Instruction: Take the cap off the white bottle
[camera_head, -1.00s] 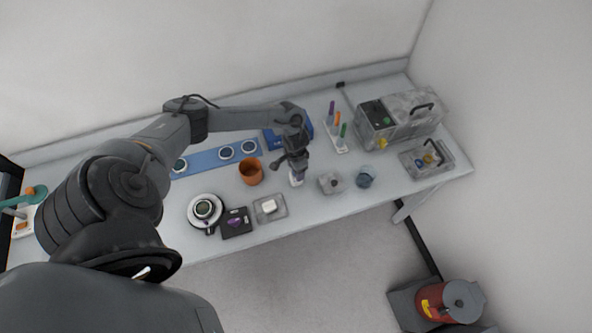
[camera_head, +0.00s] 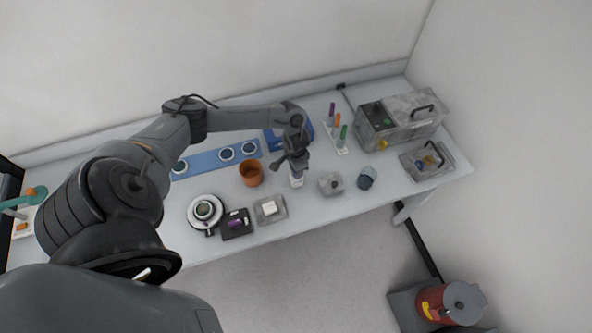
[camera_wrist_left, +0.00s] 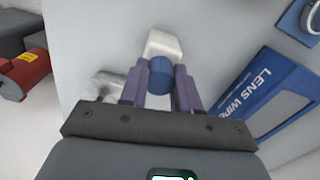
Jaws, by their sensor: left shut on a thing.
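The white bottle (camera_head: 297,182) stands on the table below my left gripper, and only its lower part shows in the head view. In the left wrist view the white bottle (camera_wrist_left: 163,44) lies past the fingertips, with a blue cap (camera_wrist_left: 160,75) at its near end. My left gripper (camera_wrist_left: 160,82) is shut on the blue cap, one purple finger on each side. In the head view my left gripper (camera_head: 297,168) points down over the bottle. I cannot tell whether the cap is still seated on the bottle. My right gripper is not in view.
An orange cup (camera_head: 251,173) stands left of the bottle, and a grey block (camera_head: 331,184) and a blue-grey cup (camera_head: 366,178) stand right of it. A blue lens wipes box (camera_wrist_left: 268,95) is close by. A rack with coloured tubes (camera_head: 340,140) stands behind to the right.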

